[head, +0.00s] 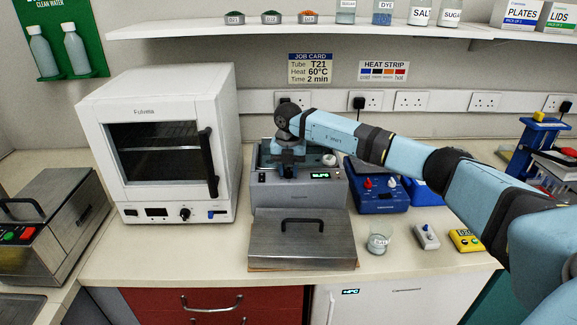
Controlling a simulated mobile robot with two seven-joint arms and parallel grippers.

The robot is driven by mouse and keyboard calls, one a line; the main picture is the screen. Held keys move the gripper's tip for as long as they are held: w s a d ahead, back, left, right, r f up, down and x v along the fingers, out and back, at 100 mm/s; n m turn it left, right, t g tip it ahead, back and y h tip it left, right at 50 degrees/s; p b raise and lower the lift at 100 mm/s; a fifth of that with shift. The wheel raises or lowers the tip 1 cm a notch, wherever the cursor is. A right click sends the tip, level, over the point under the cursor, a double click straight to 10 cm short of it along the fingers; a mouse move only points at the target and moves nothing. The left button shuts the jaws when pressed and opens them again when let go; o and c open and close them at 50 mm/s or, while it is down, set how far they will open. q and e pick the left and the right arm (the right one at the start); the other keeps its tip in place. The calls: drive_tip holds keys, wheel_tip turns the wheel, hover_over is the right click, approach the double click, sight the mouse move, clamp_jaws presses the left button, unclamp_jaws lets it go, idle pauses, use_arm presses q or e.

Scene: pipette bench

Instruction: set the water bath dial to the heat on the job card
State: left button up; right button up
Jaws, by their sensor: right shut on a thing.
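The grey water bath (275,192) stands on the bench right of the white oven, with a small lit green display (320,175) at the right of its front panel. Its digits are too small to read surely. My right gripper (288,171) points down at the panel, left of the display, and is shut on the dial, which its fingers mostly hide. I cannot tell the dial's setting. The job card (310,69) on the wall reads tube T21, heat 60°C, time 2 min. My left gripper is out of view.
A steel lid (302,240) with a black handle lies in front of the bath. The white oven (160,150) stands left. A blue device (378,187) stands right, with a small beaker (378,242) and a yellow timer (465,240) nearer the edge. A shelf (330,28) runs above.

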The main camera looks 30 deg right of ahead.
sight(289, 169)
drive_tip(key=m+p, duration=0.1)
drive_tip(key=m, duration=0.3)
drive_tip(key=shift+r+m+p, duration=0.15)
drive_tip(key=shift+m+p, duration=0.15)
drive_tip(key=shift+p, duration=0.05)
drive_tip(key=m+p, duration=0.2)
drive_tip(key=m, duration=0.3)
drive_tip(key=shift+m, duration=0.4)
drive_tip(key=o, duration=0.7)
drive_tip(key=shift+c, duration=0.2)
wheel_tip(289, 169, up, 14)
drive_tip(key=b, duration=0.1)
drive_tip(key=shift+f+b, duration=0.2)
drive_tip(key=shift+b, duration=0.15)
drive_tip(key=shift+f, duration=0.1)
